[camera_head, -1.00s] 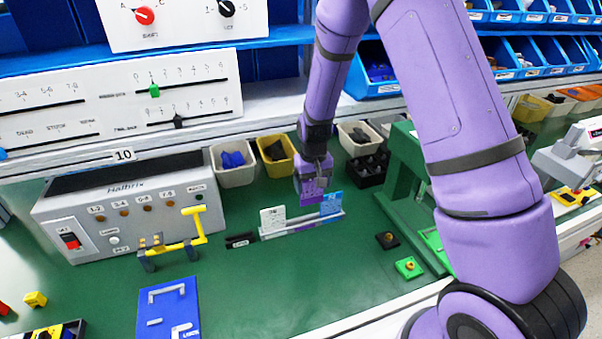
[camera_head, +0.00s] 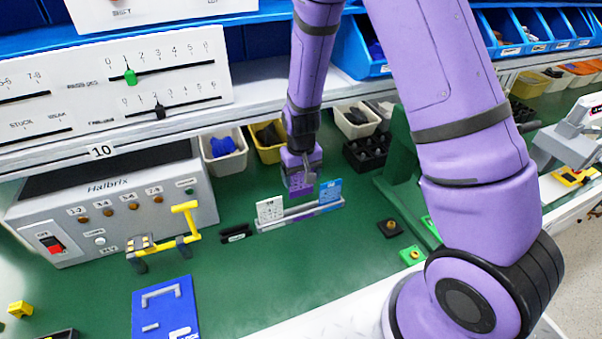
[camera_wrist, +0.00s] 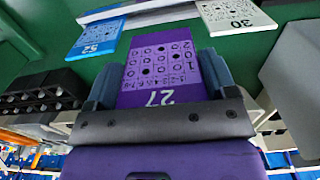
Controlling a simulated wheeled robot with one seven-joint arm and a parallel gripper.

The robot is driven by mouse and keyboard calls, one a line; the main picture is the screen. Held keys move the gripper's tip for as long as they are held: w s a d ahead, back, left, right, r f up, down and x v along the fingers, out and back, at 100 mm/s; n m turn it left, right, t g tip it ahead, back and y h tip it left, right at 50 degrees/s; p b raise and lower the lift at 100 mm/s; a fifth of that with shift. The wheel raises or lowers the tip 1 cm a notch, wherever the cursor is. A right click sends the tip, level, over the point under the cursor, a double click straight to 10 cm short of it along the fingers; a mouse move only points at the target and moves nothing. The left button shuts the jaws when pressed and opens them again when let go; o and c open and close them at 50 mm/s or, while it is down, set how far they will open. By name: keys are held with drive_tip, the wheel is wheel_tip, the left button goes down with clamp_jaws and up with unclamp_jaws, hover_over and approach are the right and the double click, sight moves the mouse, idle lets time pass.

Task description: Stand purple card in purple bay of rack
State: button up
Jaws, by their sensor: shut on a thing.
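The purple card (camera_wrist: 160,68), marked 27, is held between the fingers of my gripper (camera_wrist: 160,90). In the head view the card (camera_head: 299,188) hangs below my gripper (camera_head: 301,178), in or just behind the gap between two standing cards. The rack (camera_head: 262,227) is a low, light strip on the green bench with a purple patch (camera_head: 303,217) near its middle. A white card (camera_head: 270,209) stands in its left part and a blue card (camera_head: 329,190) in its right part. I cannot tell whether the purple card's lower edge touches the rack.
Bins (camera_head: 224,151) and a black grid tray (camera_head: 367,152) stand behind the rack. A green frame (camera_head: 405,180) is at the right. Bench in front of the rack is clear.

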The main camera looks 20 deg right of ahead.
drive_tip(key=shift+f, duration=2.6)
drive_tip(key=shift+f, duration=1.8)
drive_tip(key=o, duration=0.8)
wheel_tip(320, 180, up, 11)
drive_tip(key=shift+f, duration=0.1)
wheel_tip(320, 180, up, 9)
hover_over(301, 195)
drive_tip(key=shift+w+d, duration=0.1)
drive_tip(key=shift+w, duration=0.05)
idle(0.5)
